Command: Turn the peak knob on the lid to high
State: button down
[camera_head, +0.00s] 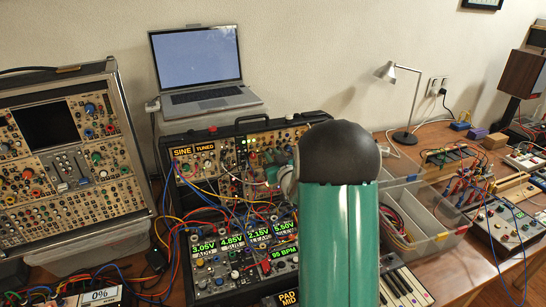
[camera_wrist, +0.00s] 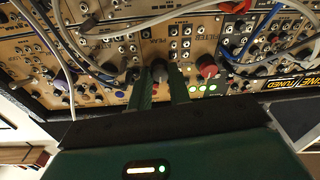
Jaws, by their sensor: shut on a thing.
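The lid (camera_head: 228,133) is the upright module panel of the black case behind the flat lower panel. In the wrist view, the peak knob (camera_wrist: 159,69), dark with a greyish top, sits below a small printed label on the tan panel. My gripper (camera_wrist: 160,82) has its two green fingers on either side of this knob, shut on it. The knob's pointer and scale marks are too small to read.
A red knob (camera_wrist: 207,67) and lit green buttons stand close right of the fingers. Patch cables (camera_wrist: 62,60) cross the panel at left. A laptop (camera_head: 203,68) stands behind the case. A clear bin (camera_head: 425,215) and a desk lamp (camera_head: 405,100) are at right.

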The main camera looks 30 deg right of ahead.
jog(key=m, duration=0.5)
jog(key=shift+h, duration=0.3)
jog(key=m, duration=0.5)
jog(key=shift+a+h, duration=0.1)
jog(key=shift+h, duration=0.3)
jog(key=m, duration=0.5)
jog(key=shift+g+h, duration=0.3)
jog(key=shift+g, duration=0.1)
jog(key=shift+a+m+g, duration=0.1)
jog(key=shift+m+g, duration=0.2)
jog(key=shift+m, duration=1.6)
jog(key=c, duration=1.3)
grip_release()
